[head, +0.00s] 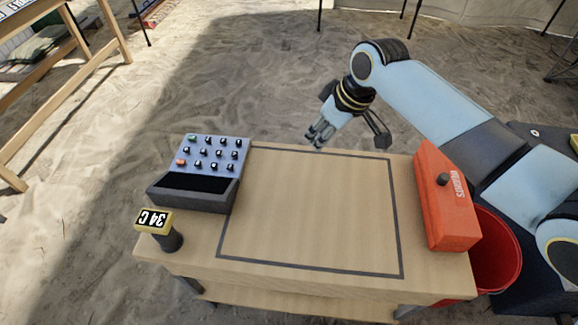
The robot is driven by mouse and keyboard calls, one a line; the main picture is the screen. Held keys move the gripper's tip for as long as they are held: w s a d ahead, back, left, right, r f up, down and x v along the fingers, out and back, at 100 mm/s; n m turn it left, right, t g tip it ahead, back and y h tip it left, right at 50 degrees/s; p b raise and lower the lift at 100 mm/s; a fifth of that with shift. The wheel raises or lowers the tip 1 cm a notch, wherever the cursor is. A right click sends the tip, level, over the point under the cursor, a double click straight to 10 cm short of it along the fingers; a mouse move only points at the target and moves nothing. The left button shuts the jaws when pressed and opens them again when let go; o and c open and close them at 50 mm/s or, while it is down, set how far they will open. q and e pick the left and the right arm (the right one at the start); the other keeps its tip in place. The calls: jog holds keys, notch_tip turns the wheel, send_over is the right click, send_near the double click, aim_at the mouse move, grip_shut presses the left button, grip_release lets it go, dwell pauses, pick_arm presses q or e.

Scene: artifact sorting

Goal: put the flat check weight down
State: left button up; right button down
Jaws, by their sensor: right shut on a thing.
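My right gripper (320,134) is above and beyond the back edge of the wooden table (230,262), left of the red box. It points down and to the left. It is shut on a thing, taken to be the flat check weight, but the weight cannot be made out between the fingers. The black outlined rectangle on the tabletop is bare. My left gripper is not in view.
A blue panel with several knobs and a dark tray (190,198) stands at the table's left. A red box (447,205) lies at the right edge, beside a red bucket (500,255).

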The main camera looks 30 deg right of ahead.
send_over(285, 172)
jog(key=s+d, duration=0.1)
jog(key=s, duration=0.1)
jog(key=f, duration=0.3)
jog(key=shift+w+d+f+b, duration=0.2)
jog(key=shift+f+b, duration=0.05)
jog(key=shift+b, duration=0.15)
jog(key=shift+w+a+f, duration=0.15)
jog(key=shift+a+f, duration=0.15)
jog(key=shift+a, duration=0.1)
jog(key=shift+f+b, duration=0.6)
jog(key=shift+f, duration=1.35)
jog(key=shift+f, duration=0.15)
jog(key=c, duration=1.2)
grip_release()
